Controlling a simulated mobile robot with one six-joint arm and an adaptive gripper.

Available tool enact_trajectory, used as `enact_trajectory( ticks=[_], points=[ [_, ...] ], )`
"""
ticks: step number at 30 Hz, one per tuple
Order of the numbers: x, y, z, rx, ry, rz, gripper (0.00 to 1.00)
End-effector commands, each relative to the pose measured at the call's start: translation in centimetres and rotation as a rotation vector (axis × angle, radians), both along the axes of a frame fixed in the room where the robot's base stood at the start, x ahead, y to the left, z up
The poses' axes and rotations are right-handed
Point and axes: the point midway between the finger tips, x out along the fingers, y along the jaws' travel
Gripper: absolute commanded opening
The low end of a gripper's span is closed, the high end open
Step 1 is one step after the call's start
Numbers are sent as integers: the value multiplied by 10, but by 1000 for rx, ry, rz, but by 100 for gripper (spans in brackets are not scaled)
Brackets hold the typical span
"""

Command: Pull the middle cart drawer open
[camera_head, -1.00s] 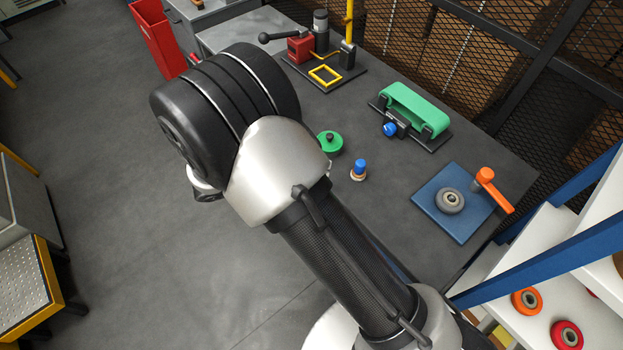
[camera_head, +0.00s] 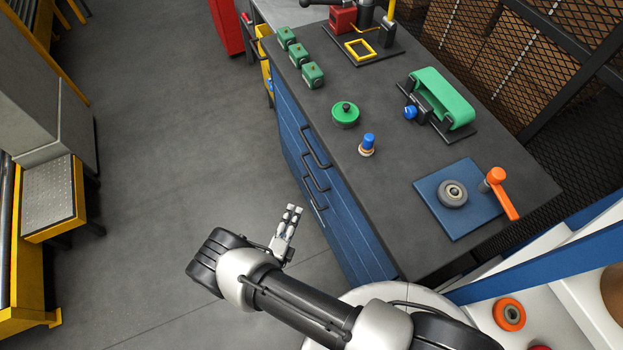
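The blue cart (camera_head: 353,240) with a dark grey top stands right of centre, its drawer side facing left. Three dark bar handles show on that side: the top handle (camera_head: 312,155), the middle handle (camera_head: 315,180) and the lower handle (camera_head: 311,197). The drawer fronts look flush with the cart. My gripper (camera_head: 294,208) is over the floor, just left of and below the handles in the picture, apart from them as far as I can see. Its two fingers point up towards the handles. They look close together and hold nothing; their gap is too small to judge.
On the cart top are several green blocks (camera_head: 300,60), a green knob (camera_head: 345,113), a blue button (camera_head: 368,142), a green belt unit (camera_head: 441,97) and a blue plate (camera_head: 440,218) with an orange lever (camera_head: 505,192). The floor left of the cart is clear.

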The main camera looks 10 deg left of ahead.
Motion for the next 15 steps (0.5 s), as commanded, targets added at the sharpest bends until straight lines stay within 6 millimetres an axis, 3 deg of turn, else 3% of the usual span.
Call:
enact_trajectory(
  ticks=[15],
  points=[
    [105,-17,-16,5,-1,-11,31]
  ],
)
